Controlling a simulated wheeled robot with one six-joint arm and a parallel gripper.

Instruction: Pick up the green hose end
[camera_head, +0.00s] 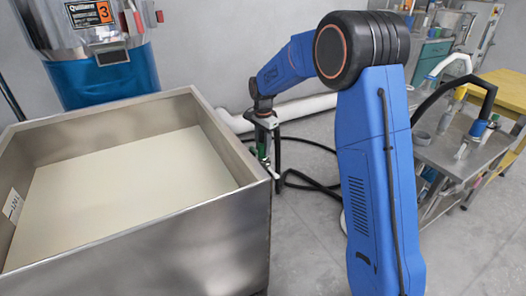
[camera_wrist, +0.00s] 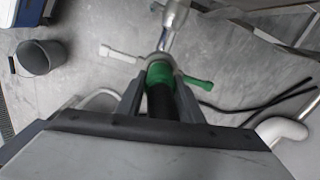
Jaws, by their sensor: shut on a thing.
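The green hose end (camera_wrist: 160,75) sits between the two fingers of my gripper (camera_wrist: 160,90) in the wrist view. My gripper is shut on it. A green lever sticks out to its right and a white lever to its left, with a metal fitting (camera_wrist: 172,32) beyond it. A black hose part shows nearer the palm. In the head view the green hose end (camera_head: 263,150) is small and partly hidden, just under my gripper (camera_head: 264,130), beside the right corner of the steel bin.
A large steel bin (camera_head: 232,136) holding pale material stands at the left. A black hose (camera_head: 312,184) and a white pipe (camera_head: 300,107) run across the floor. A steel cart (camera_head: 425,156) with bottles stands at the right. A grey bucket (camera_wrist: 40,58) shows in the wrist view.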

